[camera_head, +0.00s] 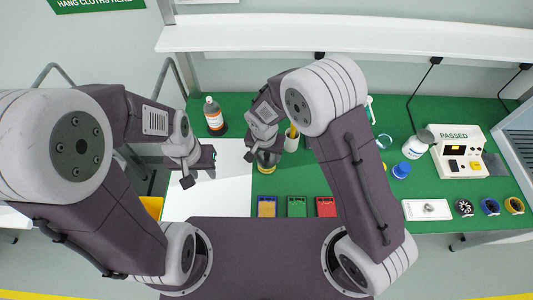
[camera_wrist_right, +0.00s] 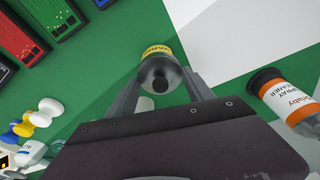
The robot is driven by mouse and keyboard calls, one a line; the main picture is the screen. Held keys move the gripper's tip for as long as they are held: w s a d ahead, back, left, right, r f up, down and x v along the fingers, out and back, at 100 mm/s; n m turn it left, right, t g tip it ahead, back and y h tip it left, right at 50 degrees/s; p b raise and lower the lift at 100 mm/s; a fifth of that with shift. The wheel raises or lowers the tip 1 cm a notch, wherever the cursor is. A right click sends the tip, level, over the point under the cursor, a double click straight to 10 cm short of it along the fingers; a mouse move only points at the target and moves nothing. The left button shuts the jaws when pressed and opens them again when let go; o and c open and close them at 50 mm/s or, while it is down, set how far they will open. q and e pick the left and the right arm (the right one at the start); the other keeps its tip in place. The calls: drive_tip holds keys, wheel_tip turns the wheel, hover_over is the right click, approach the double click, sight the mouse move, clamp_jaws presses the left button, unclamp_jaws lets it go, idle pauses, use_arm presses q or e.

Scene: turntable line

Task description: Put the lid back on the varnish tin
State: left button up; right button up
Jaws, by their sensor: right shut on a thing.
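The varnish tin (camera_head: 266,168) stands on the green bench top, right of the white sheet, partly hidden under my right gripper (camera_head: 262,154). In the right wrist view its yellow label (camera_wrist_right: 156,48) shows past a grey round lid (camera_wrist_right: 160,70) with a dark centre. My right gripper (camera_wrist_right: 161,82) is shut on this lid, one finger on each side. The lid is over the tin; I cannot tell whether it touches the rim. My left gripper (camera_head: 199,170) is open and empty above the white sheet.
A spray cleaner bottle (camera_head: 214,116) stands behind the white sheet (camera_head: 215,195). A brush pot (camera_head: 291,140) is right of the tin. A shelf (camera_head: 350,40) spans the back.

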drive_tip(key=o, duration=1.7)
drive_tip(key=shift+o, duration=0.2)
drive_tip(key=shift+r+p, duration=2.7)
drive_tip(key=shift+r, duration=0.85)
clamp_jaws()
